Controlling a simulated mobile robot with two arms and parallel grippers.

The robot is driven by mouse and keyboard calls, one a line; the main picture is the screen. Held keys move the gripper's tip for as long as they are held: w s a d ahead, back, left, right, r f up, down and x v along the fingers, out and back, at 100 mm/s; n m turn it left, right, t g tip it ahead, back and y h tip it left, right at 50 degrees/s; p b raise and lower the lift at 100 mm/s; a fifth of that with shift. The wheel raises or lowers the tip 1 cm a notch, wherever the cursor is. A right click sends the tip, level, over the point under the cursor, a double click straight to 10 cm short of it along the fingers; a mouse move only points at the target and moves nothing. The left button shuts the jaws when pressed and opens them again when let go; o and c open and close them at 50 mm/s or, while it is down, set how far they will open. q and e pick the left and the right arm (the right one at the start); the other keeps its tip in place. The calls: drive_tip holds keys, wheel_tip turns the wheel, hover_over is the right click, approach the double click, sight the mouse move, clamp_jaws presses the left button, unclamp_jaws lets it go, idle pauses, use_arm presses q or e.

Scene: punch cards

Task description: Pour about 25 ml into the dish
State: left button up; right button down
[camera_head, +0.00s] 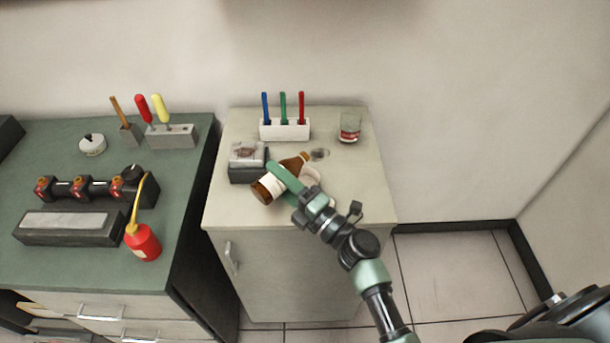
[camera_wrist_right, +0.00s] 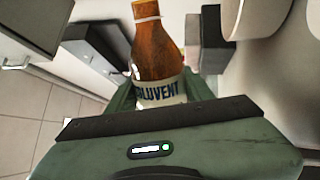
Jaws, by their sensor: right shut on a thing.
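My right gripper (camera_head: 286,178) is shut on a brown bottle (camera_head: 295,166) with a white label, above the pale cabinet top. The bottle is tilted, its neck toward the upper right and its base at the lower left. In the right wrist view the bottle (camera_wrist_right: 155,45) stands between the fingers, its label lettering partly hidden. A pale round thing (camera_head: 312,174), perhaps the dish, is partly hidden behind the gripper and bottle. A small grey disc (camera_head: 320,154) lies just beyond the bottle's mouth. I cannot see any liquid flowing. My left gripper is out of view.
A dark box with a pale top (camera_head: 247,155) is left of the bottle. A white rack (camera_head: 285,130) with blue, green and red sticks stands behind. A glass jar with a red label (camera_head: 350,128) is at back right. The green bench (camera_head: 85,265) is at left.

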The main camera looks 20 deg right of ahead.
drive_tip(key=shift+r+m, duration=0.1)
drive_tip(key=shift+m, duration=0.3)
drive_tip(key=shift+s+a, duration=0.1)
drive_tip(key=shift+a, duration=0.05)
drive_tip(key=shift+s+a, duration=0.3)
drive_tip(key=shift+a, duration=0.2)
drive_tip(key=shift+s+a, duration=0.25)
drive_tip(key=shift+a, duration=0.2)
drive_tip(key=shift+a+p, duration=0.15)
drive_tip(key=shift+p, duration=0.2)
idle(0.5)
drive_tip(key=n+b, duration=0.1)
drive_tip(key=f+n+b, duration=0.1)
drive_tip(key=b, duration=0.1)
drive_tip(key=n+b, duration=0.1)
drive_tip(key=b, duration=0.1)
drive_tip(key=shift+w+d+f+n+y, duration=0.1)
drive_tip(key=shift+d+f+n+y, duration=0.2)
drive_tip(key=shift+f+y, duration=0.1)
drive_tip(key=shift+w+r+n+p, duration=0.1)
drive_tip(key=shift+r+n+p, duration=0.3)
drive_tip(key=shift+r+n, duration=0.1)
drive_tip(key=shift+d+r+n+g+y, duration=0.3)
drive_tip(key=shift+n+g, duration=0.2)
drive_tip(key=shift+n, duration=0.4)
drive_tip(key=shift+w+f+n, duration=0.1)
drive_tip(key=shift+w+n, duration=0.05)
drive_tip(key=shift+n, duration=0.15)
